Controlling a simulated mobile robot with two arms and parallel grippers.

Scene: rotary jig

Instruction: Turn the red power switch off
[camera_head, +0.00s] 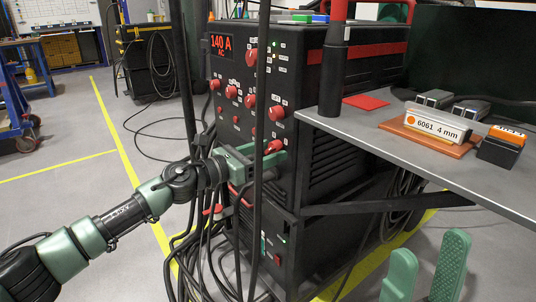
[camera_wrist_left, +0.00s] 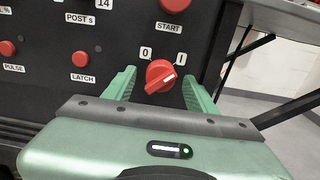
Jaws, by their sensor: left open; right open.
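The red power switch (camera_wrist_left: 158,78) is a round rotary knob on the dark front panel of the machine. Its white mark points up and right toward the "I" label (camera_wrist_left: 181,58); the "0" label (camera_wrist_left: 145,52) is on its upper left. The switch (camera_head: 273,146) also shows in the head view. My left gripper (camera_head: 262,153) is open at the panel, and in the left wrist view its green fingers stand on either side of the knob, with gaps visible between. My right gripper (camera_head: 427,268) is open and empty at the lower right of the head view.
The machine (camera_head: 319,145) has other red knobs, such as START (camera_wrist_left: 172,6) and LATCH (camera_wrist_left: 80,60), and a display reading 140 A (camera_head: 221,45). Black cables (camera_head: 222,262) hang in front. A grey shelf (camera_head: 370,132) juts out right, holding a labelled block (camera_head: 438,127).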

